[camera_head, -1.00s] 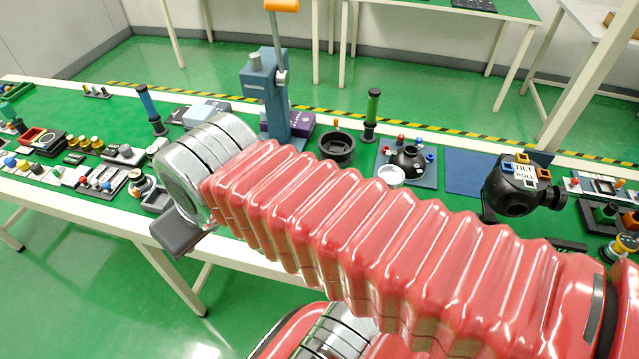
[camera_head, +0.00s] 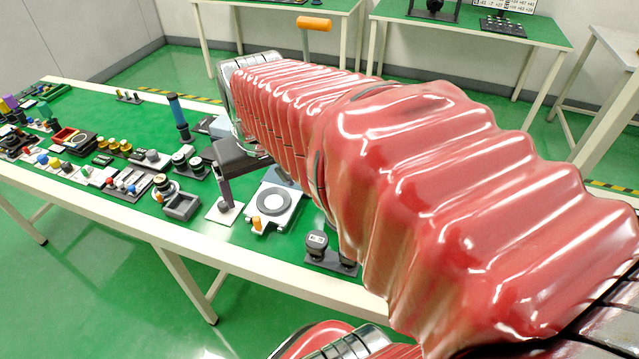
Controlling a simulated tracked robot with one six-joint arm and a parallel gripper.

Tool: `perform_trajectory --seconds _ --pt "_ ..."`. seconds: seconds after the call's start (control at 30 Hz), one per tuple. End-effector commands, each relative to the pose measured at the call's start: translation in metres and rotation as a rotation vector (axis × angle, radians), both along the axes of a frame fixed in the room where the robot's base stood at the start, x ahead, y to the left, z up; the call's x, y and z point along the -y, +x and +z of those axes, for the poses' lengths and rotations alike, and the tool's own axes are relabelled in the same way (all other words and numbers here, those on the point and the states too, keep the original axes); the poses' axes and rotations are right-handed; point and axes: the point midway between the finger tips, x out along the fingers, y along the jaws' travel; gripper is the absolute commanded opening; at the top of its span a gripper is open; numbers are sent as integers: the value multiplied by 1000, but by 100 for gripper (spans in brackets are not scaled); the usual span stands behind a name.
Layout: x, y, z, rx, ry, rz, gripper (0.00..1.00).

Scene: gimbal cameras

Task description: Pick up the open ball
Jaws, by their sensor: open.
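My gripper (camera_head: 238,158) shows only as a dark grey part below the metal end of my red arm, above the middle of the table. Most of it is hidden behind the arm, and I see nothing held in it. I cannot make out the open ball in the current view. My arm covers the right part of the table, where black round devices stood in the earlier frame.
A long green table (camera_head: 108,228) carries many small devices on its left. A blue upright handle (camera_head: 178,112) stands behind the gripper. A white plate with a grey ring (camera_head: 272,204) and a grey tray (camera_head: 181,206) lie near the front edge. An orange handle (camera_head: 313,24) rises behind the arm.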

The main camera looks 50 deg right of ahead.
Motion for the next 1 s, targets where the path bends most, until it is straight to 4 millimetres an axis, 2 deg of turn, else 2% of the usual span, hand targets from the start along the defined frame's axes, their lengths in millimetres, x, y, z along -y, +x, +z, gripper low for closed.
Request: perform_trajectory --seconds 0.03,0.17,0.33,0.63,0.8,1.0 --pt "17 3 -4 -22 8 -38 91" --pt "55 6 -13 -68 28 -118 100" --pt "108 5 -28 -123 60 -223 100" --pt "201 -18 -65 -209 132 -402 100" --pt "231 -31 -79 -235 159 -461 100" --pt "239 -35 -83 -241 166 -475 100"
